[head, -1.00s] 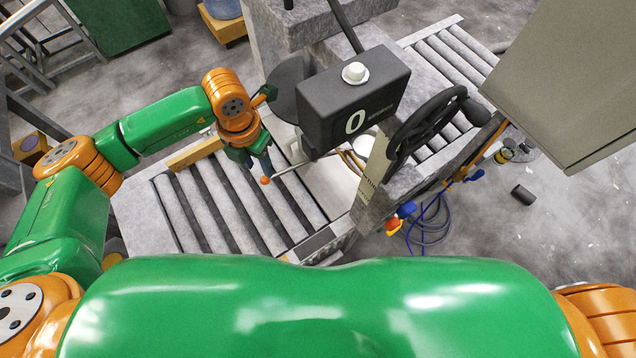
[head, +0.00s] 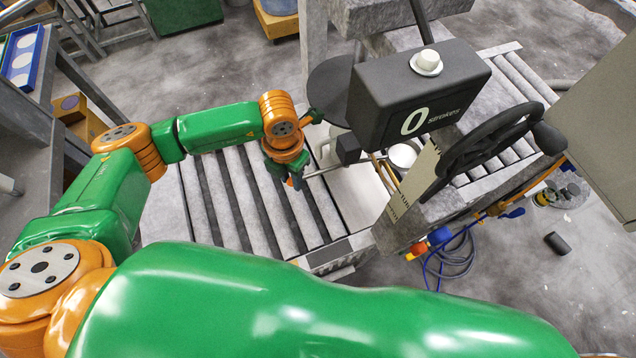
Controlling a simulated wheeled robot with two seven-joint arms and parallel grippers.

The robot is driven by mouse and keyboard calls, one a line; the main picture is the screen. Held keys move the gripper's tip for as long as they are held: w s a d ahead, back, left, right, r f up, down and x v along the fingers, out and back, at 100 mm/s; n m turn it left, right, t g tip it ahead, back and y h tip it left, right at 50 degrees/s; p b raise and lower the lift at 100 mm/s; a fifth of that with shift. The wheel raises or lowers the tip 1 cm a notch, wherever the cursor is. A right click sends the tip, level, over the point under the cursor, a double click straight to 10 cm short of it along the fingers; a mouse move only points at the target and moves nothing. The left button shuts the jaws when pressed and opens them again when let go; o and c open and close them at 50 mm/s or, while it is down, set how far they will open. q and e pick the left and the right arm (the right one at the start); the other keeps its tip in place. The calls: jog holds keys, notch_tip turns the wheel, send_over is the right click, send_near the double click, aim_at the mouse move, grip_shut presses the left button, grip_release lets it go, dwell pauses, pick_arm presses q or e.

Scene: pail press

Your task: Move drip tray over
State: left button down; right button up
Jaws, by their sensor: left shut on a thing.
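My left gripper (head: 290,178) is low over the roller conveyor, shut on the end of a thin metal handle rod (head: 322,170). The rod's orange knob is mostly hidden by the fingers. The rod runs right, towards the press under the black counter box (head: 375,120). A dark round disc (head: 330,85), perhaps the drip tray, sits behind my left wrist, partly covered by the box. I cannot tell whether the rod joins it. My right gripper is not in view.
The roller conveyor (head: 238,195) lies under my left gripper, with more rollers (head: 525,75) beyond the press. A black handwheel (head: 490,135) stands right of the box. A large grey cabinet (head: 605,125) bounds the right.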

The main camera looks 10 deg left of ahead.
pick_arm(q)
jog(key=shift+s+d, duration=0.95)
jog(key=shift+s, duration=0.05)
jog(key=shift+s+d+p, duration=0.2)
jog(key=shift+s+d, duration=0.4)
jog(key=shift+d, duration=0.2)
jog(key=shift+s+d+p, duration=0.15)
jog(key=shift+s+d, duration=0.45)
jog(key=shift+d, duration=0.15)
